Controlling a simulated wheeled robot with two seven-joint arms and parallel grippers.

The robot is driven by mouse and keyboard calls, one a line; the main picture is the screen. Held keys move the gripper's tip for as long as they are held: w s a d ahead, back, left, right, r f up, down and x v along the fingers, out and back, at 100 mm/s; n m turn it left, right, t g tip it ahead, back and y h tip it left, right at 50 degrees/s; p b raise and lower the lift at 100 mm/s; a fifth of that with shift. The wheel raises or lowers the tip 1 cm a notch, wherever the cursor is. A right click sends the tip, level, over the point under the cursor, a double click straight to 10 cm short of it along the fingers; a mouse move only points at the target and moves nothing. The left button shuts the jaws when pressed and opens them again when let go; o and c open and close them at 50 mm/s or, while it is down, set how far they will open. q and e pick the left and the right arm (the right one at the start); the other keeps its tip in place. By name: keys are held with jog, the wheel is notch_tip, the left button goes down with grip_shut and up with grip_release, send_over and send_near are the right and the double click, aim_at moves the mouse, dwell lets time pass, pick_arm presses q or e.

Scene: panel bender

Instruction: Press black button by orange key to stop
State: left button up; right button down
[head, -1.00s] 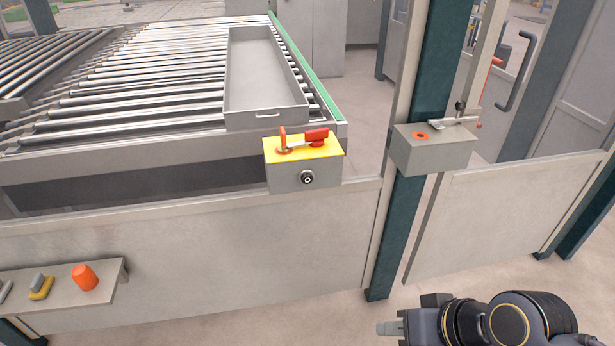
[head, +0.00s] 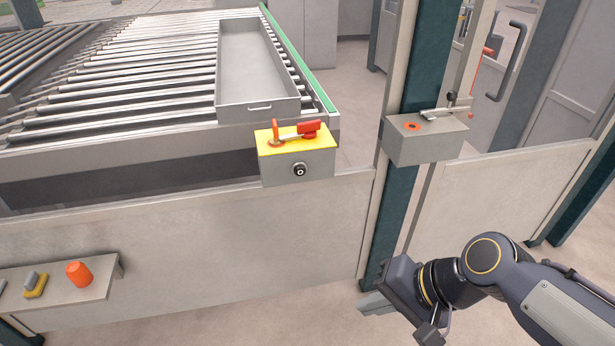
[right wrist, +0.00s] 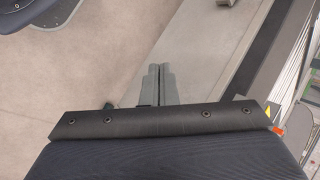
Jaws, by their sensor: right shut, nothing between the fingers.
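A grey box with a yellow top (head: 318,160) sits on the fence rail in the middle of the head view. An orange-red key piece (head: 308,128) lies across its top. A round black button (head: 299,170) with a pale centre is on the box's front face. My right gripper (head: 368,305) is shut and empty, below and to the right of the box, in front of the fence panel and well apart from the button. Its closed fingers also show in the right wrist view (right wrist: 158,85). My left gripper is not in view.
A second grey box (head: 425,140) with an orange-ringed hole is on the post to the right. A shelf (head: 75,290) with an orange button (head: 79,274) is at lower left. A roller conveyor (head: 130,90) with a metal tray (head: 258,104) lies behind the fence (head: 210,250).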

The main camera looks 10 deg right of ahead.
jog(key=w+a+r+m+y, duration=0.25)
jog(key=w+m+y, duration=0.35)
jog(key=w+m, duration=0.75)
jog(key=w+d+f+m+t, duration=0.2)
jog(key=w+d+m+t, duration=0.2)
jog(key=m, duration=0.7)
jog(key=w+d+f+m+t+p, duration=0.1)
jog(key=w+d+f+m+t, duration=0.2)
jog(key=w+m, duration=0.5)
jog(key=m+t, duration=0.1)
jog(key=m, duration=0.3)
jog(key=shift+d+f+t, duration=0.25)
jog(key=shift+d+t, duration=0.05)
jog(key=shift+d, duration=0.1)
jog(key=shift+m, duration=0.25)
jog(key=p, duration=0.1)
send_near(295, 173)
jog(key=a, duration=0.4)
jog(key=shift+w+f+p, duration=0.1)
jog(key=shift+w+p, duration=0.55)
jog(key=shift+w, duration=1.45)
